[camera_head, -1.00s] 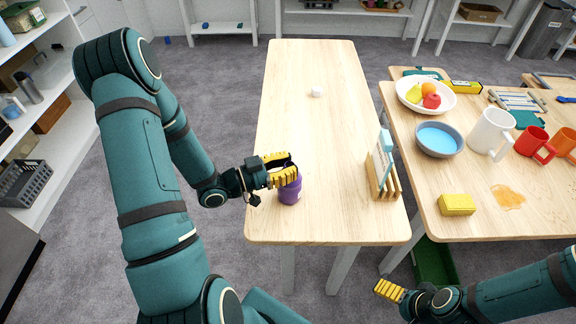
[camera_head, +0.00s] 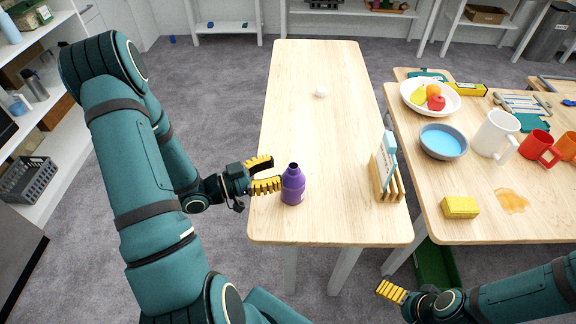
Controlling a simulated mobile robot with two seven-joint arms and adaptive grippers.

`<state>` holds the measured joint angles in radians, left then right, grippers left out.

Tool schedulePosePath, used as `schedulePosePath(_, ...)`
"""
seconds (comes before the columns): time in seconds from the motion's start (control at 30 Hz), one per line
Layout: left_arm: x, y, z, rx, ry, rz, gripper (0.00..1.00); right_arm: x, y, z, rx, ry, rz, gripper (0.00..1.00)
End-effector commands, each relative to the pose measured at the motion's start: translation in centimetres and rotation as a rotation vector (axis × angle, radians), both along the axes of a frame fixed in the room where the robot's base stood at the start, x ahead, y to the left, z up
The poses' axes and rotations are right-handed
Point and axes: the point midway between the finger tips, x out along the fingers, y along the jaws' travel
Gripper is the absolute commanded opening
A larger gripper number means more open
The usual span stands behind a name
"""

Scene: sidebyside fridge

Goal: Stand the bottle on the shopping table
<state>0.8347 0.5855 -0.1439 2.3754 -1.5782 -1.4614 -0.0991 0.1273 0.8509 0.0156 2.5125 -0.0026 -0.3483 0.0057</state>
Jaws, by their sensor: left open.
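A purple bottle (camera_head: 293,186) with a dark open mouth stands upright on the light wooden shopping table (camera_head: 320,135), near its front left part. My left gripper (camera_head: 270,174) is open just left of the bottle, its yellow fingers pointing toward it with nothing between them. A small gap seems to show between the fingertips and the bottle. My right gripper (camera_head: 391,291) is low at the front right, away from the bottle; I cannot tell how its fingers stand.
The table to the right holds a fruit bowl (camera_head: 430,99), a blue bowl (camera_head: 443,141), mugs, a yellow sponge (camera_head: 460,207) and a spill (camera_head: 511,200).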

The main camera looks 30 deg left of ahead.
Motion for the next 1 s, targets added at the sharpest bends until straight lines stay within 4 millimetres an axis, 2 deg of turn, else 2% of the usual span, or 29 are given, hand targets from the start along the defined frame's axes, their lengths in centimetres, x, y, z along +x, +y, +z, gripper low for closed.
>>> schedulePosePath(0.2, -3.5, 2.6, 0.0, -0.001, 0.001, 0.003, 0.46, -0.1, 0.0, 0.3, 0.000, 0.002, 0.001, 1.00)
schedulePosePath(0.4, -5.1, 3.8, -0.1, -0.001, 0.000, 0.001, 0.46, -0.1, 0.0, 0.4, 0.000, 0.002, 0.001, 1.00)
schedulePosePath(1.0, -5.5, 4.0, -0.1, -0.001, 0.000, 0.000, 0.46, -0.1, 0.0, 0.4, 0.000, 0.001, 0.000, 1.00)
